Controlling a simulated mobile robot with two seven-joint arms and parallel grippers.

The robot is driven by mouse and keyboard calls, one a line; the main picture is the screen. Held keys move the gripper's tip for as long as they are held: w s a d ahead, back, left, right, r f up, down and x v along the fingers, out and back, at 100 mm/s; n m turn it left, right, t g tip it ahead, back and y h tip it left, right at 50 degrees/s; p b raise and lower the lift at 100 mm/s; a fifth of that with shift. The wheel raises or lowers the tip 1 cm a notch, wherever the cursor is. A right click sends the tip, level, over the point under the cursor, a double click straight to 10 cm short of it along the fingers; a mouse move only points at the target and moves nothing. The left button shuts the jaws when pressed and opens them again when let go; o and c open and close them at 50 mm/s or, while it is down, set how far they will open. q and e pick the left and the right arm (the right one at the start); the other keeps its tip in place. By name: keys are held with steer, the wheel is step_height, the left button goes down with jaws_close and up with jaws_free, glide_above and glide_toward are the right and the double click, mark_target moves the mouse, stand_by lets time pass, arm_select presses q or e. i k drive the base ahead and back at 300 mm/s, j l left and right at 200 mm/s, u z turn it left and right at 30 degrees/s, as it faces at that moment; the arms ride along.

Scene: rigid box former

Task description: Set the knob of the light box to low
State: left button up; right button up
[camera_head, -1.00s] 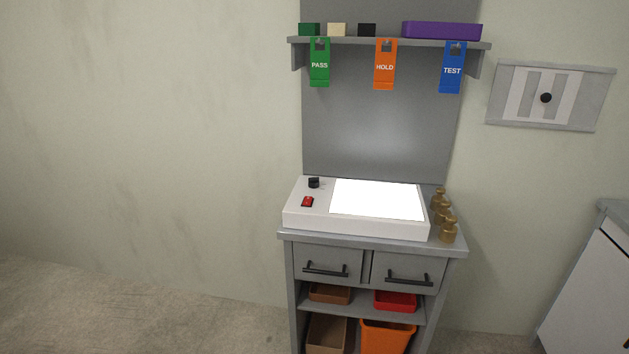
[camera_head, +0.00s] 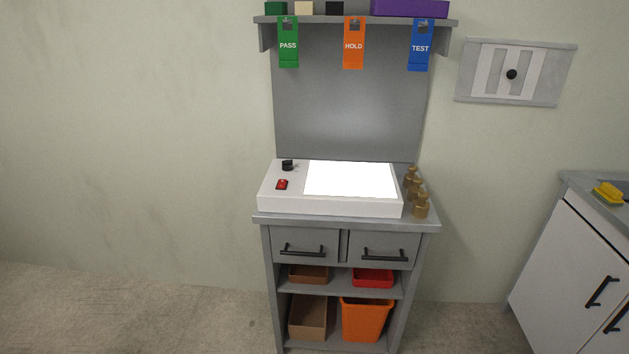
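The light box (camera_head: 330,207) is a white, low box on top of a grey cabinet, with a bright lit panel (camera_head: 350,179) on its right part. Its black knob (camera_head: 287,165) sits at the back left of the box. A red switch (camera_head: 282,184) is in front of the knob. The knob is too small to tell which setting it points to. Neither of my grippers is in view.
The grey cabinet (camera_head: 262,219) has two drawers and shelves with bins below. Several brass weights (camera_head: 420,208) stand right of the light box. Green, orange and blue tags hang from the shelf (camera_head: 384,21) above. A white cabinet (camera_head: 560,255) stands at the right. Floor at the left is clear.

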mark_target(287, 165)
steer(key=i+j+u, duration=0.1)
steer(key=i+u, duration=0.95)
steer(key=k+l, duration=0.05)
